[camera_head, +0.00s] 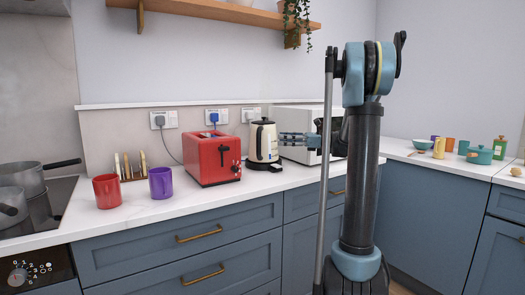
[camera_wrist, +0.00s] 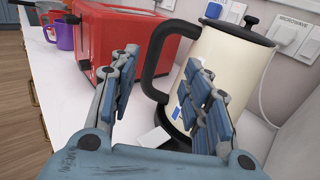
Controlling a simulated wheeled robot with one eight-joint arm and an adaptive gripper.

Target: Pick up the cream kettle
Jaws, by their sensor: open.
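The cream kettle (camera_head: 264,141) stands upright on its dark base on the white counter, between the red toaster and a white microwave. It has a black lid and a black handle. In the wrist view the kettle (camera_wrist: 222,75) is large and close, with its black handle (camera_wrist: 153,62) facing left. My gripper (camera_head: 283,139) is at the kettle's right side in the head view. In the wrist view my gripper (camera_wrist: 165,85) is open, its fingers spread, with the handle beyond and between them. The right finger overlaps the kettle's body; I cannot tell whether they touch.
The red toaster (camera_head: 213,158) stands close left of the kettle. The white microwave (camera_head: 300,130) is behind my arm. A purple mug (camera_head: 160,183), a red mug (camera_head: 107,191) and pots are further left. A wooden shelf (camera_head: 215,12) hangs above. The counter front is clear.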

